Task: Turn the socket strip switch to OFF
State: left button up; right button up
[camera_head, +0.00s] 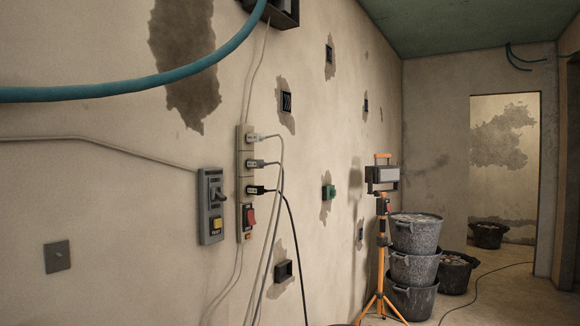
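The socket strip (246,180) is mounted upright on the left wall. Several plugs with cables sit in its sockets: a pale one at the top, a grey one below it and a black one lower down. Its red switch (249,215) is near the strip's lower end; I cannot tell its on or off position. Beside the strip on the left is a grey switch box (211,205) with a lever and a yellow button. Neither gripper shows in the head view.
Cables hang from the strip. A teal hose (130,88) crosses the upper left. An orange tripod work light (382,180) and stacked rubble buckets (415,270) stand along the wall further back. Another bucket (455,274) is beside them. Floor right of them is mostly clear, with a black cable.

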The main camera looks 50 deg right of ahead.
aim_at(250, 219)
jog(key=z, duration=1.25)
